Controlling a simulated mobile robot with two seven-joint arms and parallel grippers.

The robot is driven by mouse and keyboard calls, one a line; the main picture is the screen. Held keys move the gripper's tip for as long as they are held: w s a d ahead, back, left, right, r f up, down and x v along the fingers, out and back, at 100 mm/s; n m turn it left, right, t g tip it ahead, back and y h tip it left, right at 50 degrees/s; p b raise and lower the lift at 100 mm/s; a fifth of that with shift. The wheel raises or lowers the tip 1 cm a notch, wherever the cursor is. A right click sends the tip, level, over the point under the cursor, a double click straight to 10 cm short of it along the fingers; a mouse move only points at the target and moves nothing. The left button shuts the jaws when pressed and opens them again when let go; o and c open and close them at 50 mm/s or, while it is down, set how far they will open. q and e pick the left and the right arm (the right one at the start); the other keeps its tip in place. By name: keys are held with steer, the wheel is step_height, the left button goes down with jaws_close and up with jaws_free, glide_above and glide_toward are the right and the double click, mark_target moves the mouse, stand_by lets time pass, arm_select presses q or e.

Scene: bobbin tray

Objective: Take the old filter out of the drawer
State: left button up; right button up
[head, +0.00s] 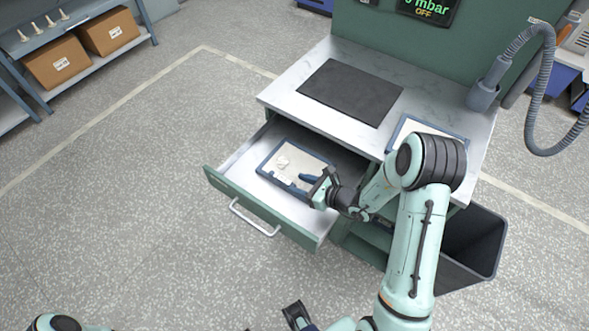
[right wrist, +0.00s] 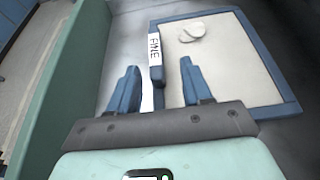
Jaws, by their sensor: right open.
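The old filter (head: 297,160), a pale panel in a blue frame with a lighter round patch, lies flat in the open drawer (head: 235,197). In the right wrist view the filter (right wrist: 235,65) has a raised blue bar marked "FINE" along one side. My right gripper (head: 313,186) is open at the filter's near right edge. In the right wrist view its fingers (right wrist: 158,85) stand on either side of the bar's line; contact cannot be told. A dark part at the bottom edge, possibly my left gripper (head: 296,315), is mostly cut off.
A second blue-framed pale panel (head: 412,130) lies on the worktop, partly behind my right arm. A black mat (head: 350,91) lies left of it. A dark open bin (head: 472,245) stands right of the drawer unit. The floor left of the drawer is clear.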

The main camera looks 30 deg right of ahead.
mark_target(285, 181)
steer(key=x, duration=0.5)
steer(key=shift+w+a+r, duration=0.1)
steer(key=shift+w+a, duration=0.1)
steer(key=shift+a, duration=0.2)
jaws_close()
